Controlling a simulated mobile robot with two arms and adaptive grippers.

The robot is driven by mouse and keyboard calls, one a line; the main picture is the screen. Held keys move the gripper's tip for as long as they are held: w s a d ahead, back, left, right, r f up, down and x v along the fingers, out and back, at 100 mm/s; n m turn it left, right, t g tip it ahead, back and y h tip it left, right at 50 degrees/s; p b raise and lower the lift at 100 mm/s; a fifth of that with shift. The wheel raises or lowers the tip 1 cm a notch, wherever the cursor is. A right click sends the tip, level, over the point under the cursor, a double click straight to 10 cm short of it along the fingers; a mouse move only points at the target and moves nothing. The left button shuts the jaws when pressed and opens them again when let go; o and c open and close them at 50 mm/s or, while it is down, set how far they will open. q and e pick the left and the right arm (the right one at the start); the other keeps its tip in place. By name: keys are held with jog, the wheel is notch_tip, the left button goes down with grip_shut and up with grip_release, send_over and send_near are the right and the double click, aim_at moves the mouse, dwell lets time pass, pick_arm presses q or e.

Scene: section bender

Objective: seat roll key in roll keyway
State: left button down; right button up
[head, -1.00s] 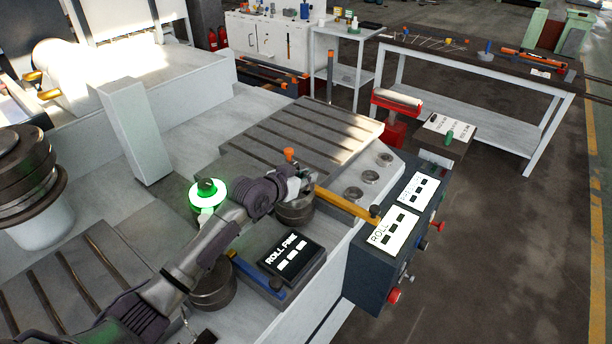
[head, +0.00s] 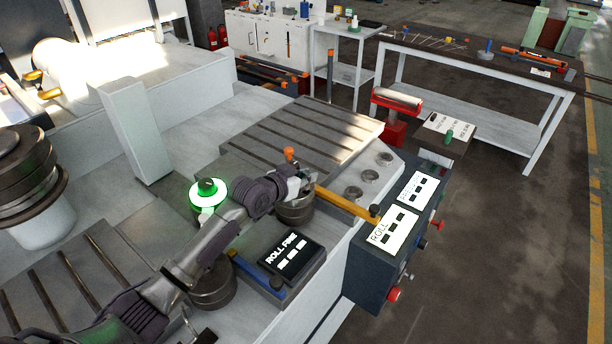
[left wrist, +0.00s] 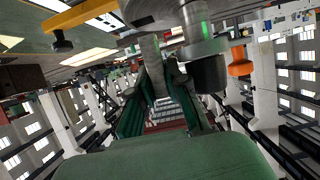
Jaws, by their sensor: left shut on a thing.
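My left gripper (head: 300,184) is at the near edge of the slotted bed, just above a round steel roll (head: 295,210). In the left wrist view its green-padded fingers (left wrist: 160,100) are shut on a small grey bar, the roll key (left wrist: 151,52). The key's far end reaches up to the rim of a round metal part (left wrist: 145,10), which looks like the roll. I cannot tell whether they touch. In the head view the key is hidden or too small to make out. My right gripper is not in view.
A yellow bar (head: 345,204) with a dark knob runs beside the roll toward the control box (head: 395,230). An orange knob (head: 289,153) stands just behind the gripper. A "ROLL PINS" box (head: 291,257), a green-lit ring (head: 208,194) and another roll (head: 212,288) are nearby.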

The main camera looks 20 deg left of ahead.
aim_at(305, 189)
pick_arm(q)
jog(key=shift+f+b, duration=1.3)
jog(key=shift+f, duration=0.7)
jog(key=c, duration=1.1)
grip_release()
jog(key=shift+s, duration=0.1)
jog(key=shift+f, duration=0.15)
